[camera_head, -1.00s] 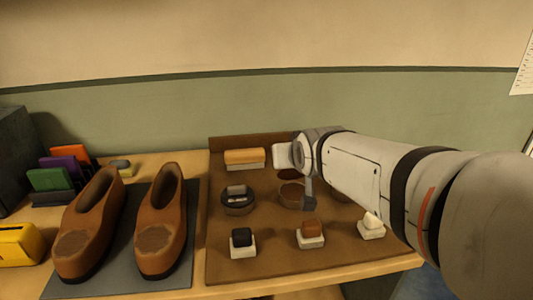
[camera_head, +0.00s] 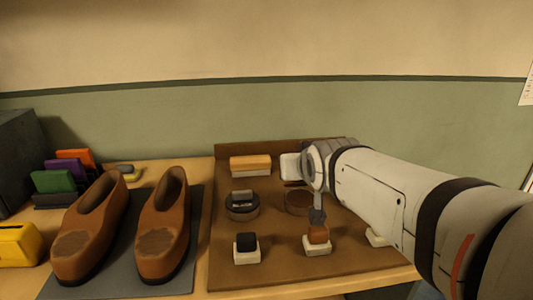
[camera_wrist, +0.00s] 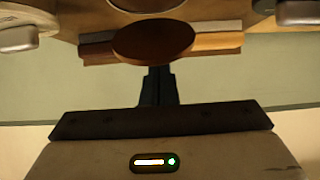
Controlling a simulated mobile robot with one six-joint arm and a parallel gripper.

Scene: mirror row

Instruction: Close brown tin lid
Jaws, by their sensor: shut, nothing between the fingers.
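The brown tin (camera_head: 298,203) sits on the brown board, just left of my gripper in the head view. Its lid (camera_head: 293,184) shows as a thin reddish-brown shape behind the tin, partly hidden by my wrist. In the wrist view a round brown disc (camera_wrist: 153,42), which looks like this raised lid, lies beyond my fingertips. My gripper (camera_head: 318,217) is shut and empty, low at the tin's front right and close behind the brown dauber; contact cannot be told.
A black tin (camera_head: 242,207) stands left of the brown one. Black (camera_head: 246,247) and brown (camera_head: 318,240) daubers stand in front. A tan brush (camera_head: 250,165) and a pale one (camera_head: 290,166) lie behind. Brown shoes (camera_head: 163,225) stand left. My arm hides the board's right side.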

